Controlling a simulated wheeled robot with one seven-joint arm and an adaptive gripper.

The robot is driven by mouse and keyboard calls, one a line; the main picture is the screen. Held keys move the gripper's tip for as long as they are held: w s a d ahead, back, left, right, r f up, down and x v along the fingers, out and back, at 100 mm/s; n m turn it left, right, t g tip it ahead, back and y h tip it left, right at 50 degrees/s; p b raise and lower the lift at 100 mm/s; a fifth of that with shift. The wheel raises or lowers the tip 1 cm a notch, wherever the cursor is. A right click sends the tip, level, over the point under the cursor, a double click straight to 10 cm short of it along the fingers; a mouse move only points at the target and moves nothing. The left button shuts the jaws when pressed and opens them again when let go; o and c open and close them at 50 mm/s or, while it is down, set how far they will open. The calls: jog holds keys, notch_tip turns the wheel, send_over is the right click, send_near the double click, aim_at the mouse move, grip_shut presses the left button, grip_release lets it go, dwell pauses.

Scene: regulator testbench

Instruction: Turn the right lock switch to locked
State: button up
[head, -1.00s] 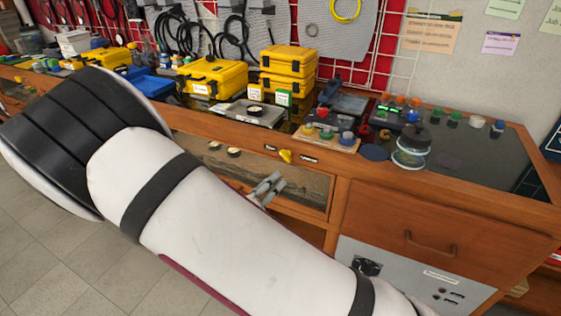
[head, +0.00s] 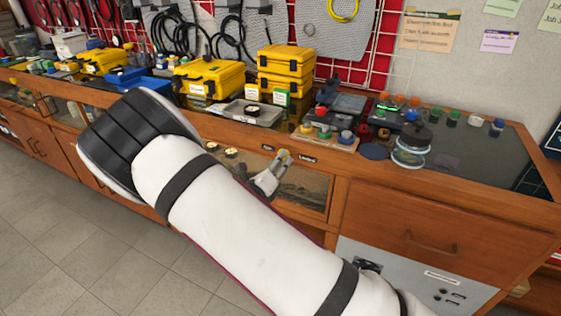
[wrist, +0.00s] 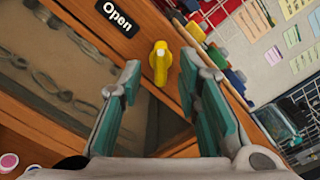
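The yellow lock switch (wrist: 160,62) is on the wooden front rail of the cabinet. In the wrist view its handle is elongated roughly up and down the picture, just ahead of and between my fingertips. In the head view the switch (head: 284,155) is partly hidden by my gripper. A black "Open" label (wrist: 117,17) is to its upper left in the wrist view; a second dark label (head: 307,159) is right of the switch in the head view. My gripper (wrist: 160,78) is open, with nothing held; it also shows in the head view (head: 273,172).
Behind the glass front (head: 305,190) below the rail are small round items. The benchtop above carries yellow cases (head: 208,78), a grey tray (head: 250,113), coloured knobs and a glass jar (head: 410,150) near the front edge. A wooden drawer (head: 430,235) is at right.

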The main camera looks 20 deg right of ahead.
jog(key=shift+x, duration=0.8)
jog(key=shift+c, duration=0.6)
grip_shut()
jog(key=shift+m+p, duration=1.6)
jog(key=shift+m, duration=7.3)
